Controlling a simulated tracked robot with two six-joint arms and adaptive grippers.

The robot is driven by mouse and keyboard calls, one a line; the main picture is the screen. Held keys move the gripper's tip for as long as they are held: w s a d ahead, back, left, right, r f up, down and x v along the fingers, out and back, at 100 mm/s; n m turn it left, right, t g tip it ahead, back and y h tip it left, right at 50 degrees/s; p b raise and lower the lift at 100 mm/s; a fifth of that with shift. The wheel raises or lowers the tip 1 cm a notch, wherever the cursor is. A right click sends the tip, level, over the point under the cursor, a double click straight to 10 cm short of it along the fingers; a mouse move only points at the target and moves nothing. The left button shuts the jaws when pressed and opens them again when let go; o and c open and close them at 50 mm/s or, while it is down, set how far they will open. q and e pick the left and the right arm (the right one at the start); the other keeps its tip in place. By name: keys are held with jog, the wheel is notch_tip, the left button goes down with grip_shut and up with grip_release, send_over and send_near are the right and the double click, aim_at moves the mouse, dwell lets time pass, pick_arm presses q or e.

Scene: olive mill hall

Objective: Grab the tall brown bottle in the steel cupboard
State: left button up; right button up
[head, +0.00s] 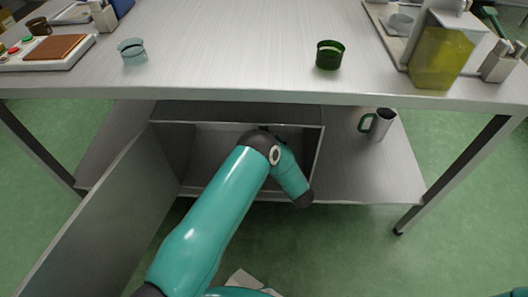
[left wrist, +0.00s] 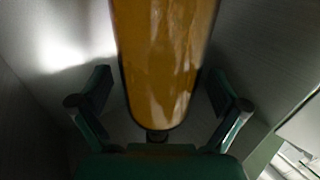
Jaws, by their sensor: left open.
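The steel cupboard (head: 170,113) stands on the shelf under the table, and its door (head: 105,215) hangs open to the left. My left arm reaches into it, so the head view hides my left gripper and shows no bottle. In the left wrist view the tall brown bottle (left wrist: 165,60) shows amber and glossy, running down from the top edge to a rounded lower end. My left gripper (left wrist: 160,103) is open, with one finger on each side of the bottle and visible gaps to both. My right gripper is not in view.
A steel mug with a green handle (head: 383,122) stands on the shelf right of the cupboard. The steel tabletop (head: 230,50) overhangs the cupboard and carries a teal glass (head: 131,51), a dark green cup (head: 329,55) and a yellow-green container (head: 440,60).

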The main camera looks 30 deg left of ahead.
pick_arm(q)
jog(key=c, duration=1.8)
jog(key=shift+r, duration=0.15)
grip_shut()
jog(key=shift+d+r, duration=0.1)
jog(key=shift+d, duration=0.05)
